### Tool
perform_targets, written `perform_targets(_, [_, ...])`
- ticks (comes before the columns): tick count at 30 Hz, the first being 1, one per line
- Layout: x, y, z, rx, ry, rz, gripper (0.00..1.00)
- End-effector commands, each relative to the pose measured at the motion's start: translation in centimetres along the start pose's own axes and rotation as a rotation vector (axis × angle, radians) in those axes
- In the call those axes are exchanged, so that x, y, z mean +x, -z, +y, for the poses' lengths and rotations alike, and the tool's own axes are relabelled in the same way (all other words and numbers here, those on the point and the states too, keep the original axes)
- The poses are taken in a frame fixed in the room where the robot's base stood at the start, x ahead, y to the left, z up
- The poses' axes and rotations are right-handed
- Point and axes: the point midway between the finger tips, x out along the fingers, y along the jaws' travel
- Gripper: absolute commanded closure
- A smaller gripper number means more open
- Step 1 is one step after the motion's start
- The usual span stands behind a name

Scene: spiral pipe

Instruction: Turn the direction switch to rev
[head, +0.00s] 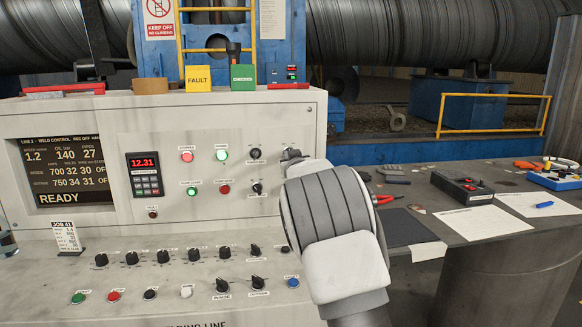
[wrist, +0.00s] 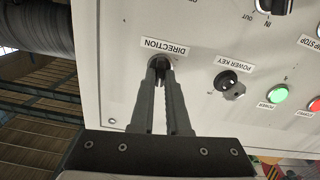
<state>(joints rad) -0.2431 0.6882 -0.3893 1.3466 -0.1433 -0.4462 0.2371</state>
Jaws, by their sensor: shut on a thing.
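The direction switch (wrist: 158,62) is a black knob on the pale panel, beside an upside-down DIRECTION label (wrist: 166,47) in the wrist view. My gripper (wrist: 158,74) has its two grey fingers closed around the knob, one on each side. The fingers cover much of the knob, and I cannot tell which position it points to. In the head view my pale and grey arm covers the panel's right part, and only a dark bit of the gripper (head: 291,154) shows at its upper left.
The power key switch (wrist: 229,84) sits right beside the direction switch, with a green lamp (wrist: 278,93) and a red lamp beyond. In the head view the console (head: 80,230) has several more knobs and buttons. The bench (head: 470,250) at right holds a black box (head: 460,187) and papers.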

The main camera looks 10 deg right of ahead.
Motion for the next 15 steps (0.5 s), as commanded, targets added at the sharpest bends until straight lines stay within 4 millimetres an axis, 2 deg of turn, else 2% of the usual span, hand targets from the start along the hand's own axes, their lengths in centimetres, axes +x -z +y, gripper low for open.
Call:
perform_targets(1, [-0.01, -0.48, -0.1, -0.043, 0.0, 0.001, 1.0])
perform_targets(6, [-0.01, -0.33, -0.11, -0.178, 0.0, 0.001, 1.0])
perform_targets(15, [0.0, -0.24, -0.18, -0.34, 0.001, -0.001, 1.0])
